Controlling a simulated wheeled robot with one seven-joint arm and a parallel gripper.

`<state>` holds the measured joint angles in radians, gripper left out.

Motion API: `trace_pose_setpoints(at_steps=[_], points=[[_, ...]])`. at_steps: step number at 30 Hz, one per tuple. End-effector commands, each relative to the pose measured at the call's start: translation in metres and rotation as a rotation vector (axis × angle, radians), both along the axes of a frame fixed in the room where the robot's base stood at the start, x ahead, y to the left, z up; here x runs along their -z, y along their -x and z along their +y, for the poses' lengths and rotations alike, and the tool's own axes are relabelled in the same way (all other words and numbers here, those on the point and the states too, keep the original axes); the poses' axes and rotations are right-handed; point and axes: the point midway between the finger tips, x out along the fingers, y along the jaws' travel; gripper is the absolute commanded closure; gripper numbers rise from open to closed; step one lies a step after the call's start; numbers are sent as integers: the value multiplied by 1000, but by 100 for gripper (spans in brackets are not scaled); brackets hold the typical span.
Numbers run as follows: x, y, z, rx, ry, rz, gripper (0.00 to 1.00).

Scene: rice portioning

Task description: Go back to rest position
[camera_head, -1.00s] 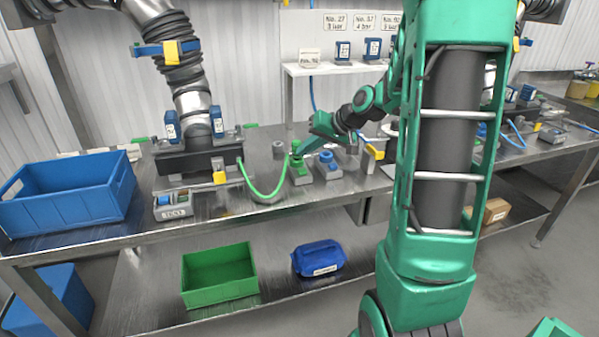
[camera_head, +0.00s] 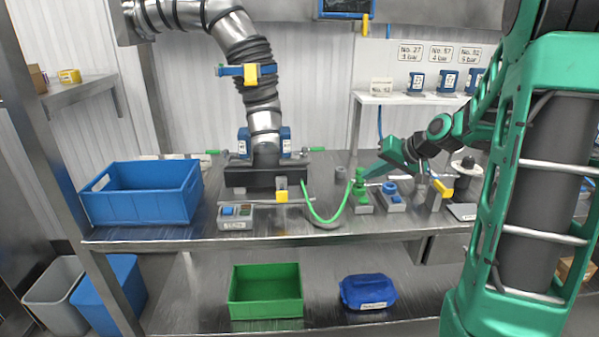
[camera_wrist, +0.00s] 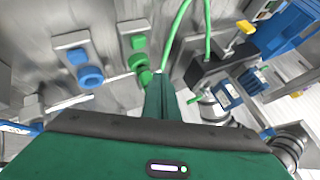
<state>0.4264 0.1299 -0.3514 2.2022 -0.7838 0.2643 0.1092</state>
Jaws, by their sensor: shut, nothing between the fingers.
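My gripper (camera_head: 364,174) is at the end of my green arm, over the workbench, with its shut tips close to a green fitting (camera_head: 360,187). In the wrist view my gripper's fingers (camera_wrist: 158,78) are together with nothing between them, next to the green fitting (camera_wrist: 142,68). I cannot tell whether they touch it. A green hose (camera_head: 325,219) loops from the fitting to the black base of a metal pipe. It also shows in the wrist view (camera_wrist: 176,32). A blue round fitting (camera_head: 390,189) stands on a grey block just right of the green one.
A blue bin (camera_head: 150,207) stands on the bench (camera_head: 215,243) at left. A green box (camera_head: 266,311) and a blue bag (camera_head: 368,290) lie on the lower shelf. A ribbed metal pipe (camera_head: 262,92) rises behind. A small raised shelf (camera_head: 400,99) holds labelled blue blocks.

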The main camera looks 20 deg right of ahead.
Motion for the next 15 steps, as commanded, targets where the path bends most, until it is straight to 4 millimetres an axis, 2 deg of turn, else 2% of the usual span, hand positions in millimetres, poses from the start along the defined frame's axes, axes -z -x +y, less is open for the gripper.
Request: trace_pose_setpoints(at_steps=[5,8,11,15], points=[[0,6,2,-1,10,14,100],[2,25,8,-5,38,65,100],[6,60,17,-9,85,155,100],[14,127,28,-1,147,313,100]])
